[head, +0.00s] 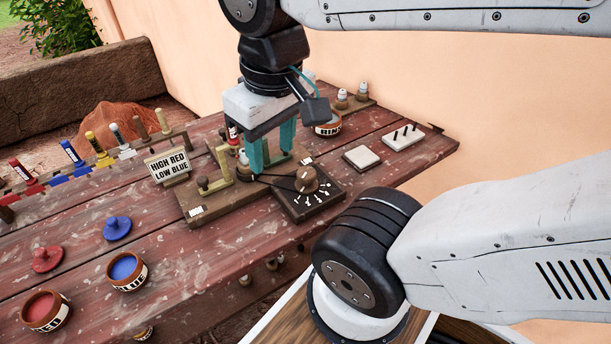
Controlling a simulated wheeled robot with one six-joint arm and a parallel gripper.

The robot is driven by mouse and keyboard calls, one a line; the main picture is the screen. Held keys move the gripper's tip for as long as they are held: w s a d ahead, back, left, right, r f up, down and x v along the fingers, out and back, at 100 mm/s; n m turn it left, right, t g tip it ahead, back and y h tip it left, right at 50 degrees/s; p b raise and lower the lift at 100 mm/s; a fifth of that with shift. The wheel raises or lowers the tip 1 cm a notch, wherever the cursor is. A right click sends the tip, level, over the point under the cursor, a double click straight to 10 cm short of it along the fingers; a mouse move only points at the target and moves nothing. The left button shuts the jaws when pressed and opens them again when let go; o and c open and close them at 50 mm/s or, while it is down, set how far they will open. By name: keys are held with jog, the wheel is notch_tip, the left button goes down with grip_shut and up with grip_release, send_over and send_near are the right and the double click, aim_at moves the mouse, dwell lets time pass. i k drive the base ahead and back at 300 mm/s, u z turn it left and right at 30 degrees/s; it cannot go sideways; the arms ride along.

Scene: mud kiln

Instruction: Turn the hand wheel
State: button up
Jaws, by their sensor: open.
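A round brown knob (307,180) with a white mark sits on a dark plate (318,201) with numbers along its front edge. It is the most wheel-like thing I see; I cannot tell for sure that it is the hand wheel. My gripper (271,160) points down, with its two teal fingers apart and nothing seen between them. It is just behind and to the left of the knob, over or near the wooden board (205,204). The fingers hide part of the board, and I cannot tell whether they touch anything.
A sign reading HIGH RED LOW BLUE (167,165) stands left of the board. A red pot (46,311), a blue pot (127,271), a red lid (46,259) and a blue lid (117,228) are at the front left. Pale blocks (361,157) lie at right, near the wall.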

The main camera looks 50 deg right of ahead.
aim_at(307, 182)
jog(key=z, duration=0.95)
jog(key=k, duration=1.3)
jog(key=u, duration=0.85)
jog(key=i, duration=1)
